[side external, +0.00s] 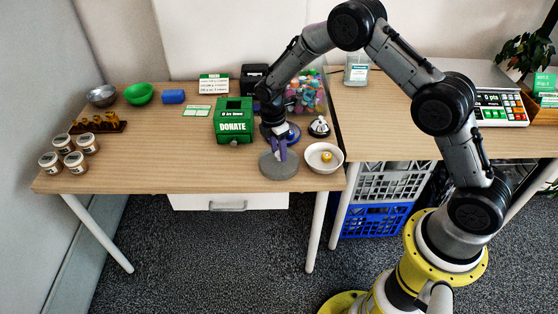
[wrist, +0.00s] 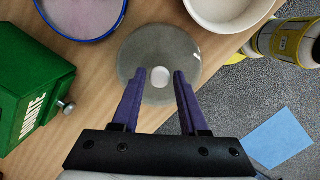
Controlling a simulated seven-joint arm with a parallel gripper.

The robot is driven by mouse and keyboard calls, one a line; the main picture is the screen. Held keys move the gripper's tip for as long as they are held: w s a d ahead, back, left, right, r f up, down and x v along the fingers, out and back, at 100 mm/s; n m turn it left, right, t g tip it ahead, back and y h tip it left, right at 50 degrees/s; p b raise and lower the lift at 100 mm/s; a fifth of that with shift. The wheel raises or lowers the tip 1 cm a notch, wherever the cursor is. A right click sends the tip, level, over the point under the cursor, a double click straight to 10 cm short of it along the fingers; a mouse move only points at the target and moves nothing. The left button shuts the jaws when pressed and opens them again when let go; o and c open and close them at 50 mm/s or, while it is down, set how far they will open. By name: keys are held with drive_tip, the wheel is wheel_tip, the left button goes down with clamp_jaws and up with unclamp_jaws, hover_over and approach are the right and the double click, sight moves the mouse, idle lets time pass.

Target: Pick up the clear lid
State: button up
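The clear lid is a round, greyish see-through disc (side external: 268,168) lying flat near the table's front edge. In the wrist view the lid (wrist: 190,62) has a pale round knob (wrist: 160,78) at its centre. My gripper (side external: 281,157) points down over the lid, its purple fingertips close to it. In the wrist view my gripper (wrist: 160,74) is open, with one finger on each side of the knob and a gap to each. I cannot tell whether the fingertips touch the lid. Nothing is held.
A white bowl (side external: 334,166) stands close right of the lid. The green donate box (side external: 234,137) is behind left, with a knob sticking out (wrist: 67,106). A blue-rimmed dish (wrist: 122,8) and a bell (side external: 319,127) are behind. The table left of the lid is clear.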

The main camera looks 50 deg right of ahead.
clamp_jaws()
drive_tip(key=shift+r, duration=0.15)
